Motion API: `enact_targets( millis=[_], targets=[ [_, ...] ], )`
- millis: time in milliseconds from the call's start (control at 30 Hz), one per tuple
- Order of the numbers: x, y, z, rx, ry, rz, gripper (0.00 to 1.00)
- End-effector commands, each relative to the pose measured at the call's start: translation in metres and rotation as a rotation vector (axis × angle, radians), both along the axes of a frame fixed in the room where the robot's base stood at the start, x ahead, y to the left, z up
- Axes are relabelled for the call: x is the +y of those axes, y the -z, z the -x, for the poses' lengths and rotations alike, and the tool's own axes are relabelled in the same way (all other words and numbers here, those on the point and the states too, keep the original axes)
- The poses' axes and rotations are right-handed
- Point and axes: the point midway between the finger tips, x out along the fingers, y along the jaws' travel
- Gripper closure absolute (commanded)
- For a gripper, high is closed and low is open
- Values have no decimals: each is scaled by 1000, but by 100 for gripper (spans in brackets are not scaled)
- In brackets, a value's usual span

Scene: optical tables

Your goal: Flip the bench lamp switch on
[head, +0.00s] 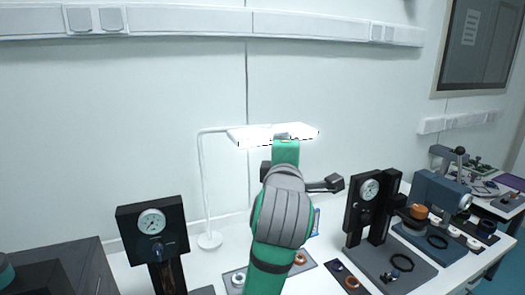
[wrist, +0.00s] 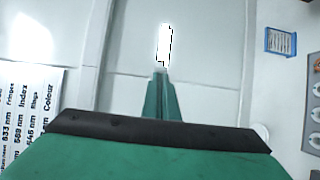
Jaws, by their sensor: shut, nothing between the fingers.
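The bench lamp (head: 205,185) is a thin white post on a round base, with a flat head (head: 245,134) reaching right. The head looks bright white. My gripper (head: 284,140) is raised in front of the lamp head and covers part of it. In the wrist view the green fingers (wrist: 160,75) are shut together and empty, with their tips close to the bright lamp head (wrist: 165,42). I cannot tell whether they touch it. No switch can be made out; it may be hidden behind my gripper.
A black gauge stand (head: 152,222) is left of the lamp. Another gauge stand (head: 369,188) and a blue instrument (head: 440,190) stand to the right on the white table. Small rings and parts lie on mats below my arm.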

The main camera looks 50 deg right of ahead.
Motion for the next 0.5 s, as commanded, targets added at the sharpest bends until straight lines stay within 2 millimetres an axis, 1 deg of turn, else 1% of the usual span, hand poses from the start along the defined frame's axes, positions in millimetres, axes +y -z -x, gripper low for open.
enact_targets(
  millis=[33, 100, 267, 367, 467, 500],
  targets=[
    [-8, 0, 8, -1, -12, 1, 100],
    [-5, 0, 5, 1, -13, 1, 100],
    [-5, 0, 5, 1, -12, 1, 100],
    [0, 0, 4, 1, -13, 1, 100],
    [11, 0, 4, 1, -14, 2, 100],
    [18, 0, 5, 1, -14, 3, 100]
  ],
)
